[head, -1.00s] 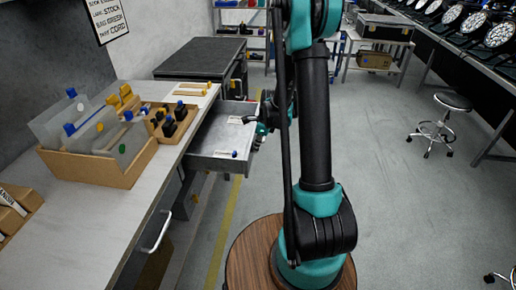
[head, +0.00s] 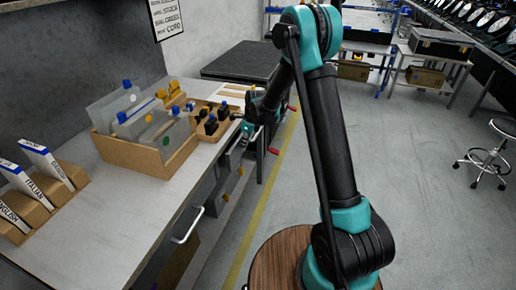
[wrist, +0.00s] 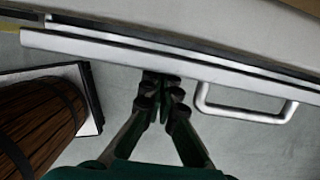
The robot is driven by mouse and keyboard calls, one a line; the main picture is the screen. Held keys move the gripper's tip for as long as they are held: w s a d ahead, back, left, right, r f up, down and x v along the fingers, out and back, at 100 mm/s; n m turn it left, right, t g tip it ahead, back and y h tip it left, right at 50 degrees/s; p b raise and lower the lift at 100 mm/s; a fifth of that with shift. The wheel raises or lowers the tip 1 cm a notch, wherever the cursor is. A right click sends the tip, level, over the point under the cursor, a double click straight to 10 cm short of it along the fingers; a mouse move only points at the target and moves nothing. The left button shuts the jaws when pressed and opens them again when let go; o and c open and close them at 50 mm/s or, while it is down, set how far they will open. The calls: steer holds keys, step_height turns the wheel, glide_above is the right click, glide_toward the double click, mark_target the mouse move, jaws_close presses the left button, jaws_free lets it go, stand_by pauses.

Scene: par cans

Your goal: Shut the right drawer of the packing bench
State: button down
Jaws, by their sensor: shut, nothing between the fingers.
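The packing bench (head: 150,215) runs along the left in the head view. Its right drawer (wrist: 120,55) shows in the wrist view as a long pale front edge close under the bench top, with a narrow dark gap behind it. Its bar handle (wrist: 245,113) is to the right of my fingers. In the head view the drawer is mostly hidden by my arm and gripper. My gripper (wrist: 162,80) is shut and empty, its fingertips at the drawer front, left of the handle; whether they touch is unclear. In the head view the gripper (head: 246,133) is at the bench's front edge.
A wooden box with clear dividers (head: 150,155) and a small tray of dark items (head: 212,122) stand on the bench. Another drawer handle (head: 187,226) sticks out nearer. A dark cabinet (head: 245,60) stands beyond. The floor to the right is clear up to a stool (head: 490,155).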

mark_target(238, 138)
steer(key=shift+w+a, duration=0.3)
steer(key=shift+a, duration=0.6)
steer(key=shift+w+a, duration=0.3)
steer(key=shift+a, duration=0.7)
